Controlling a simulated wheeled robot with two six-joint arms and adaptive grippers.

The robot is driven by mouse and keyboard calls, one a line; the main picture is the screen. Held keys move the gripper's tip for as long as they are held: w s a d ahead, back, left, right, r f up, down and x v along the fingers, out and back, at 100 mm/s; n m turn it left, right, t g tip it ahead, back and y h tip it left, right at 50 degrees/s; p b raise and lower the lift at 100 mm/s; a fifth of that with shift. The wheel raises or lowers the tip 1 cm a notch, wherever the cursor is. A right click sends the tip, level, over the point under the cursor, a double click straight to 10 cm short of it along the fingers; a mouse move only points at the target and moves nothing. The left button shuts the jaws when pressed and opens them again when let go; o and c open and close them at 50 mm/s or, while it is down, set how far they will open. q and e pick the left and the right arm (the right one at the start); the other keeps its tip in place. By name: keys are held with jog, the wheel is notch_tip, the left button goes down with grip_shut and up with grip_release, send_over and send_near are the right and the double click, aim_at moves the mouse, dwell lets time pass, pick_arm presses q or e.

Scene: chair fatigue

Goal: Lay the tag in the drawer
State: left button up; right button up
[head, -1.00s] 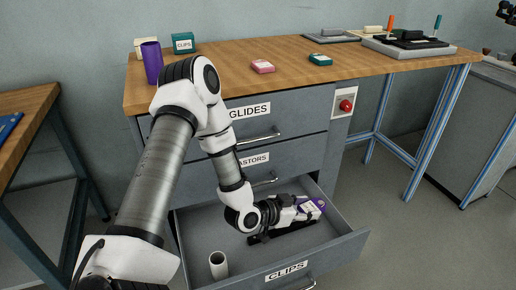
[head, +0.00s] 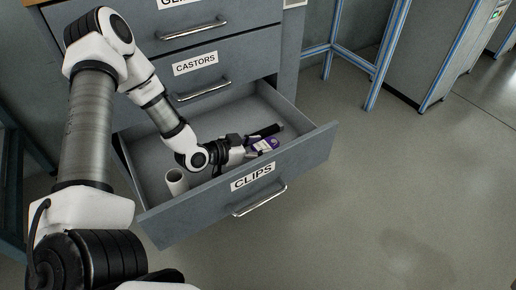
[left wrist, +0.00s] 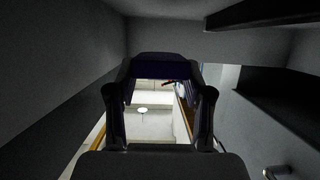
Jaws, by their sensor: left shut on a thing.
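The tag (head: 264,144) is purple with a white label. It is held at the tip of my left gripper (head: 250,147), inside the open bottom drawer marked CLIPS (head: 300,156), near the inner side of its front panel. In the left wrist view my left gripper (left wrist: 160,95) has its two dark fingers closed on the tag (left wrist: 160,67), seen as a dark purple bar between them. I cannot tell whether the tag touches the drawer floor. My right gripper is not in view.
A white hollow cylinder (head: 176,181) stands in the drawer's left front part. The closed CASTORS drawer (head: 225,68) is above. Open floor (head: 400,200) lies to the right.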

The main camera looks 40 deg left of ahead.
pick_arm(q)
jog(key=shift+r, duration=0.1)
jog(key=shift+f+b, duration=0.45)
jog(key=shift+f, duration=0.2)
jog(key=o, duration=1.1)
